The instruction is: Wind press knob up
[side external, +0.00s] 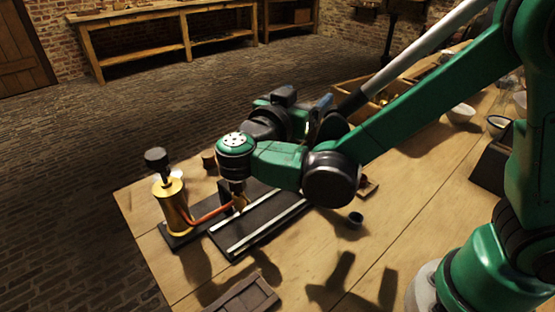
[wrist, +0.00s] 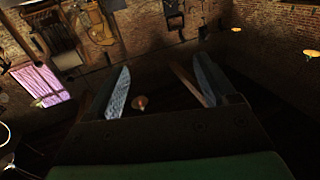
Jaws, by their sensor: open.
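A black knob (side external: 157,160) tops a brass cylinder (side external: 173,205) at the left end of the bench in the side view. I cannot tell for sure whether this is the press knob. A copper-coloured pipe runs right from the cylinder towards a black plate with pale rails (side external: 262,222). My arm hides part of the plate and whatever stands behind it. My gripper (side external: 320,110) is partly hidden among my arm links, above the bench and well right of the knob. In the wrist view my gripper (wrist: 155,90) has its two fingers wide apart, with nothing between them.
The wooden bench (side external: 385,250) has free room in front of the plate. A wooden tray (side external: 375,92) and white bowls (side external: 461,114) are farther back. The wrist view faces brick walls and a hanging lamp (wrist: 140,102).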

